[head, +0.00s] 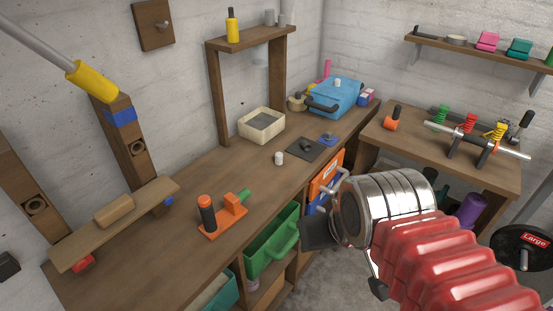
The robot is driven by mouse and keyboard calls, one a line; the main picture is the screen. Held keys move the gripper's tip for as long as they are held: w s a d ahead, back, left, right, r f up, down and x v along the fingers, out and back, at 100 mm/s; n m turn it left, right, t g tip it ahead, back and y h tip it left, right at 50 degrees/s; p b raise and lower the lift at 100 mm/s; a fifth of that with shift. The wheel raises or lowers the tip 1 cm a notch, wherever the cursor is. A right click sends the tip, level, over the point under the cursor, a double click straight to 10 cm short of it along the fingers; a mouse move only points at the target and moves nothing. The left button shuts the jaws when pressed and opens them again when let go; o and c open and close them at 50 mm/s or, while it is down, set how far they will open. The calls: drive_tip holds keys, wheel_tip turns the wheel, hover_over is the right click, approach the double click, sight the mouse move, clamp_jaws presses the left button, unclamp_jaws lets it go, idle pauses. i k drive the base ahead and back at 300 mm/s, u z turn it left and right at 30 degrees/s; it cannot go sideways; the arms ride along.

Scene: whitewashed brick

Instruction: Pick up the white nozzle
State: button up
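A small white cylindrical piece, which looks like the white nozzle (279,158), stands upright on the wooden workbench (180,235), near its front edge. Another small whitish piece (337,83) sits on top of the blue case (335,97); its exact shape is too small to tell. My gripper (347,262) is in front of the bench, to the lower right of the white nozzle and well apart from it. Its dark fingers are spread, with nothing visible between them.
A side table (440,150) holds a bar and coloured springs.

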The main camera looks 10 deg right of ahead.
sight(279, 156)
drive_tip(key=u, duration=4.4)
drive_tip(key=k, duration=1)
drive_tip(key=u, duration=0.05)
